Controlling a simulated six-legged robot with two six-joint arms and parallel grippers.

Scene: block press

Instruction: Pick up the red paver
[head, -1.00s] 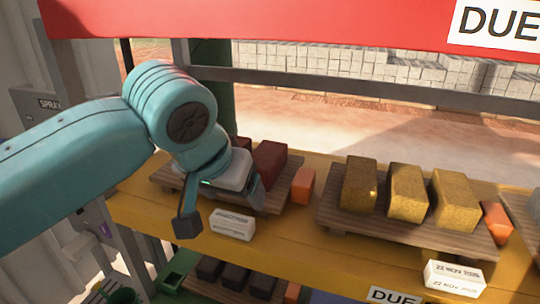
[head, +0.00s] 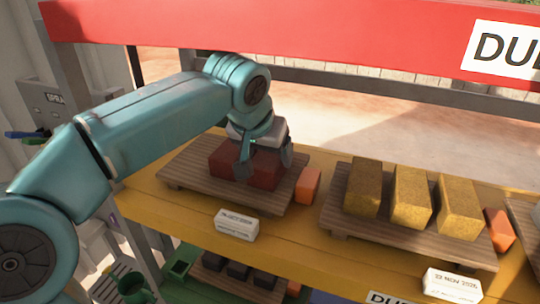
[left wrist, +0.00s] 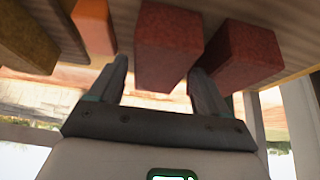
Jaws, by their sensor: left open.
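Two red pavers stand side by side on the left wooden pallet (head: 185,177) on the yellow shelf. My left gripper (head: 265,160) is over the right-hand red paver (head: 264,177), its fingers on either side of it. The left-hand red paver (head: 222,160) is beside it, partly behind a finger. In the left wrist view, my open left gripper (left wrist: 162,85) has one red paver (left wrist: 168,45) between its finger lines. The other red paver (left wrist: 242,55) is just outside the right finger. I cannot tell whether the fingers touch either paver. My right gripper does not show.
An orange block (head: 308,186) stands right of the pallet. Yellow pavers (head: 411,196) stand on another pallet (head: 385,238). A white label block (head: 236,226) sits at the shelf's front. A red beam (head: 290,38) crosses above. Dark blocks are on a lower shelf.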

